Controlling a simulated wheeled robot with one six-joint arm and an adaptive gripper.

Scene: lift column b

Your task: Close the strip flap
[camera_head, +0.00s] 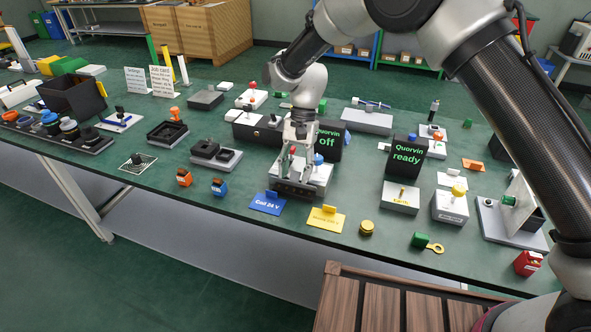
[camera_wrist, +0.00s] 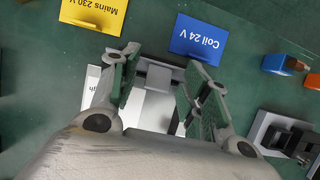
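The strip unit is a white block with a dark front strip (camera_head: 298,189) at the front middle of the bench, directly under my gripper (camera_head: 300,166). In the wrist view my gripper (camera_wrist: 160,66) has its two fingers spread apart, one on each side of a grey bar-like piece (camera_wrist: 157,73) on the unit's pale top. This piece may be the flap; its angle is hard to tell. A clear gap shows between the piece and the right finger; contact on the left is unclear. The arm and fingers hide part of the unit.
A blue "Coil 24 V" card (camera_head: 267,202) and a yellow "Mains 230 V" card (camera_head: 327,219) stand just in front. A black "Quorvin off" display (camera_head: 331,142) is close behind right. A "Quorvin ready" display (camera_head: 405,155) stands further right. Orange and blue pieces (camera_head: 218,187) lie left.

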